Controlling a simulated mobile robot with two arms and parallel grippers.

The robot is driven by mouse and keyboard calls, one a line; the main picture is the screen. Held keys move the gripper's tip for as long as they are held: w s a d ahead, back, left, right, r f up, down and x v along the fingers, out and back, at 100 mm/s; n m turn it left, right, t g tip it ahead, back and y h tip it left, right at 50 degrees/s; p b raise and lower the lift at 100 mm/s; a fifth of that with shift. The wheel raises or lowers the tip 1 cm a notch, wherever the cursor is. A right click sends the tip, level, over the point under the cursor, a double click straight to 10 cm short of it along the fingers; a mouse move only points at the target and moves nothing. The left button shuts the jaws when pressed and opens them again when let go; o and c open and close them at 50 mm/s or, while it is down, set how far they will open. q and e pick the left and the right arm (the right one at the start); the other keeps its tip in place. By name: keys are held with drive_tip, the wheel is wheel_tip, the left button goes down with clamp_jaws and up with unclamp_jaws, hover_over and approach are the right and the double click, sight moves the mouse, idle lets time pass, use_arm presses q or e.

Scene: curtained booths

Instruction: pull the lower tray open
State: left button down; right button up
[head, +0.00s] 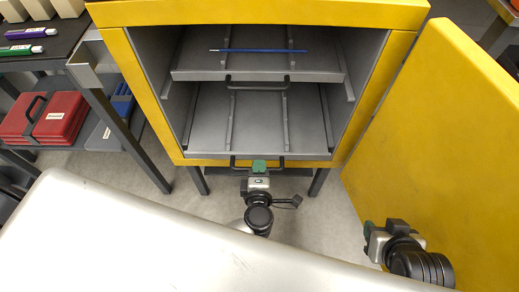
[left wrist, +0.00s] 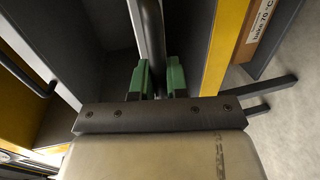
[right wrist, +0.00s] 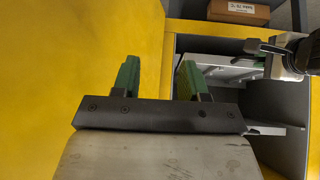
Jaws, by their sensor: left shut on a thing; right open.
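The lower tray (head: 255,138) is a grey metal tray in the yellow cabinet (head: 148,98), below the upper tray (head: 195,75). It looks empty, and its front edge is near the cabinet's lower front rim. Its dark bar handle (head: 238,163) is at the front. My left gripper (head: 259,165) is shut on this handle. In the left wrist view the dark bar (left wrist: 151,40) runs between the green fingers (left wrist: 157,80). My right gripper (head: 372,229) is open and empty, in front of the yellow door (head: 435,130); the right wrist view shows its spread fingers (right wrist: 158,80).
The cabinet door stands wide open on the right. A blue rod-like item (head: 258,50) lies on the upper tray, which has its own handle (head: 245,87). At left, a dark table (head: 60,50) holds pens, with red cases (head: 60,118) below. Floor shows below the cabinet.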

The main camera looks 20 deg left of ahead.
use_arm(q)
drive_tip(key=f+p+v, duration=0.2)
drive_tip(key=f+v, duration=0.1)
drive_tip(key=v, duration=1.2)
drive_tip(key=shift+s+d, duration=0.15)
drive_tip(key=shift+s, duration=0.3)
use_arm(e)
drive_tip(key=s+g, duration=0.1)
drive_tip(key=s+d+g, duration=0.1)
drive_tip(key=s, duration=0.1)
drive_tip(key=s+g+h, duration=0.1)
drive_tip(key=s, duration=0.1)
drive_tip(key=shift+s+d+g, duration=0.2)
drive_tip(key=shift+d+g, duration=0.2)
use_arm(q)
drive_tip(key=shift+f, duration=0.1)
drive_tip(key=c, duration=1.1)
unclamp_jaws()
drive_tip(key=shift+c, duration=0.2)
